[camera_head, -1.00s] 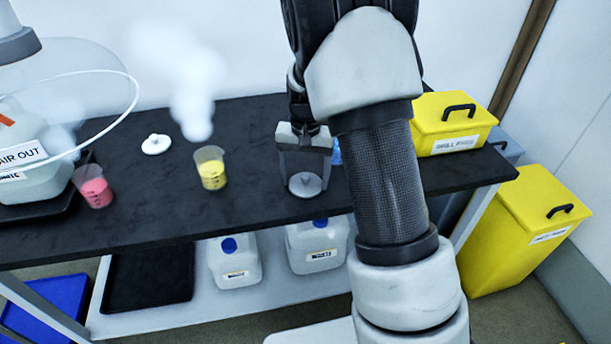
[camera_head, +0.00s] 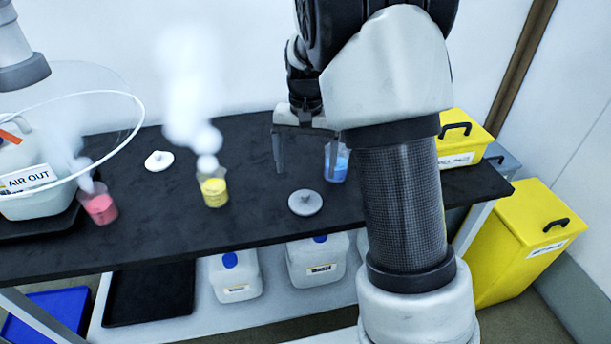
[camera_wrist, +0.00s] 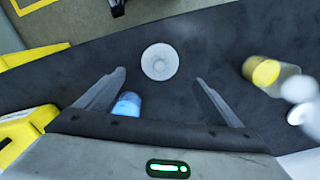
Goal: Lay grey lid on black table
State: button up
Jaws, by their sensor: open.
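The grey lid (camera_head: 305,202) lies flat, knob up, on the black table (camera_head: 255,235) near its front edge. It also shows in the wrist view (camera_wrist: 160,62), beyond the fingertips. My gripper (camera_head: 307,155) is open and empty, above and behind the lid and apart from it. Its two fingers (camera_wrist: 158,80) also show spread in the wrist view. A beaker of blue liquid (camera_head: 337,162) stands behind and to the right of the lid, partly hidden by my arm.
A steaming beaker of yellow liquid (camera_head: 214,187) and one of red liquid (camera_head: 99,205) stand left on the table. A white lid (camera_head: 159,160) lies between them, farther back. A labelled container (camera_head: 40,185) stands far left; a yellow bin (camera_head: 465,140) stands right. Bare table separates yellow beaker and grey lid.

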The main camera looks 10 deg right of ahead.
jog(key=s+r+n+t, duration=0.2)
jog(key=s+r+t, duration=0.1)
jog(key=s+r, duration=0.9)
jog(key=s+r+n+t, duration=0.2)
jog(key=s+r, duration=0.1)
jog(key=s, duration=1)
jog(key=shift+n+t, duration=0.3)
